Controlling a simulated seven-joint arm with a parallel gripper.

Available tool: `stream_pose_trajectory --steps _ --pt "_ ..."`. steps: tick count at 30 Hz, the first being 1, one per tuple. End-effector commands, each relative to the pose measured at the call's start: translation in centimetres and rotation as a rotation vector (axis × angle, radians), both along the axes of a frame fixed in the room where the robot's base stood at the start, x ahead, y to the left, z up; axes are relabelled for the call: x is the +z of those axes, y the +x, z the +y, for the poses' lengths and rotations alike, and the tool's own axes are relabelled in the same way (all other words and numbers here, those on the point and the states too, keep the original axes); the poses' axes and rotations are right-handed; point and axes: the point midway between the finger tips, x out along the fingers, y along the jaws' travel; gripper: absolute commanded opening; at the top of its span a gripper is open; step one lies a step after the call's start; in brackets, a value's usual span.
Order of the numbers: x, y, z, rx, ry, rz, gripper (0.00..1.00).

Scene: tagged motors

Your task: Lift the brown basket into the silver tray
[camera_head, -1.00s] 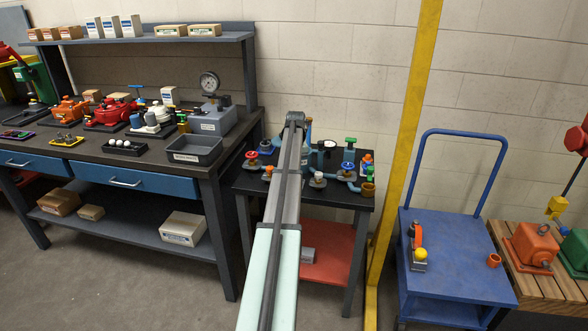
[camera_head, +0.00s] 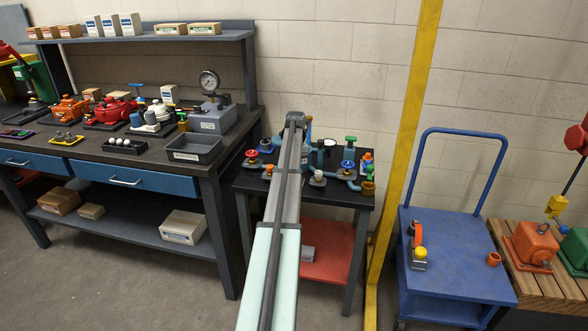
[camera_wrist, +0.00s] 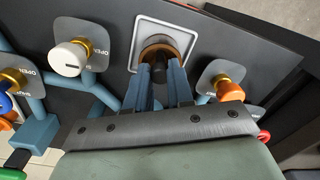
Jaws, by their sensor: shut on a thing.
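In the wrist view, the brown basket (camera_wrist: 164,43) shows as a small round brown rim at the tips of my gripper (camera_wrist: 159,78). The fingers are shut on it, and they and a dark part between them hide much of it. The silver tray (camera_wrist: 145,23), a pale square with a raised rim, lies around or just under the basket. I cannot tell whether the basket touches the tray floor. In the head view my arm hides the gripper, basket and tray.
A white knob (camera_wrist: 68,58) on a brass stem stands left of the tray, and an orange knob (camera_wrist: 231,91) stands right of it. Blue pipes run close by. In the head view, the small black table (camera_head: 330,199) holds several valves, and a yellow post (camera_head: 404,150) stands at its right.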

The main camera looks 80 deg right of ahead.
Motion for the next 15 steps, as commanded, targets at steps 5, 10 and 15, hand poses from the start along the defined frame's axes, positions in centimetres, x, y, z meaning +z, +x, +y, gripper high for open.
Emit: stream_pose_trajectory --steps 5,10,15 --pt "0.02 0.00 0.00 0.000 0.000 0.000 0.23" --pt "0.01 0.00 0.00 0.000 0.000 0.000 0.39" --pt "0.01 0.00 0.00 0.000 0.000 0.000 0.52"
